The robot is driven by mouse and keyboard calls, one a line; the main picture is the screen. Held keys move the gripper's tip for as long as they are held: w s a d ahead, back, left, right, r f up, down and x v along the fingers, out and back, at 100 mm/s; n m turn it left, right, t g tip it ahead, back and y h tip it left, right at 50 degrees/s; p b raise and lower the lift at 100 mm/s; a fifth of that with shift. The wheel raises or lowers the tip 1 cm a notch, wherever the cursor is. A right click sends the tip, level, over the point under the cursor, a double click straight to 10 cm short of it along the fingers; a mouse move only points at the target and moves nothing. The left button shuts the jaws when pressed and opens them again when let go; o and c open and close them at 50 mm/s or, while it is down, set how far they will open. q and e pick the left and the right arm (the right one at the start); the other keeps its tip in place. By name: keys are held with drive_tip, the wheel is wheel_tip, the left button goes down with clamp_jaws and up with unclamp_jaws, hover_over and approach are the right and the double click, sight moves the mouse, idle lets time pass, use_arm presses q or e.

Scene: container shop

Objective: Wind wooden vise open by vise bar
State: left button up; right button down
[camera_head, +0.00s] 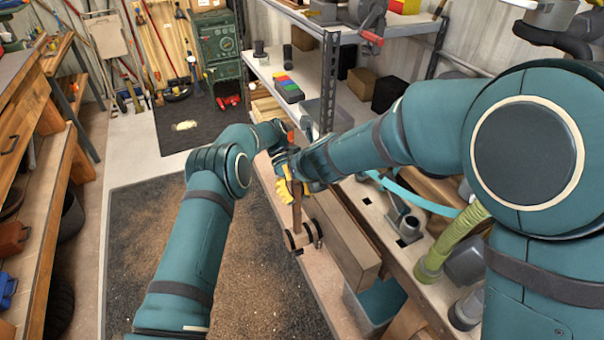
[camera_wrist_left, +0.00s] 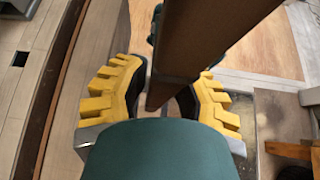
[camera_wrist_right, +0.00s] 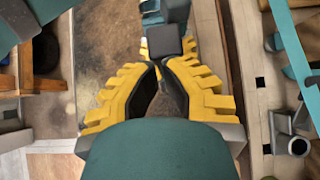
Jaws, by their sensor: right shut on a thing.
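The wooden vise (camera_head: 352,255) is at the front edge of the bench. Its brown vise bar (camera_head: 297,215) stands out near two dark rings at the vise's front. My left gripper (camera_head: 286,190) is at the bar's upper part. In the left wrist view, the bar (camera_wrist_left: 205,40) runs between its yellow fingers (camera_wrist_left: 168,90), which stand apart. In the right wrist view, my right gripper (camera_wrist_right: 161,66) is shut on a brown piece (camera_wrist_right: 165,103), apparently the bar. My two hands overlap in the head view, and the right fingers are largely hidden there.
The bench top (camera_head: 372,205) carries grey pipe fittings and a green hose (camera_head: 455,240). A blue-grey bin (camera_head: 378,300) is below it. A metal shelf (camera_head: 290,85) stands behind. A second workbench (camera_head: 35,170) is at the left.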

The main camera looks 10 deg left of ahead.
use_arm(q)
drive_tip(key=shift+o, duration=1.4)
drive_tip(key=shift+d, duration=0.35)
drive_tip(key=shift+a, duration=0.15)
